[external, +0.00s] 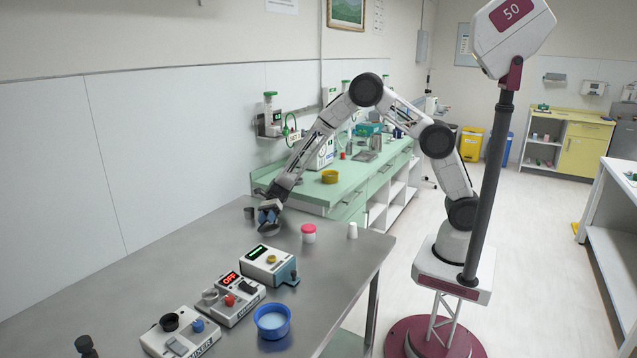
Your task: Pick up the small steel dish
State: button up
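A small grey steel dish (269,230) is near the far left part of the steel table. My gripper (267,217) points down right at the dish, with its bluish fingertips overlapping the dish's upper edge in this view. The fingers are too small here to tell whether they are open or shut on the rim. I also cannot tell whether the dish rests on the table or is slightly raised. The fingers hide part of the dish.
A dark cup (250,213) stands just left of my gripper. A red-lidded jar (308,233) and a white cup (352,230) stand to the right. Several devices, including one reading OFF (232,299), and a blue bowl (272,321) occupy the front.

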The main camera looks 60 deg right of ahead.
dwell(0.3)
grip_shut()
dwell(0.4)
notch_tip(320, 180, up, 28)
dwell(0.7)
dwell(0.5)
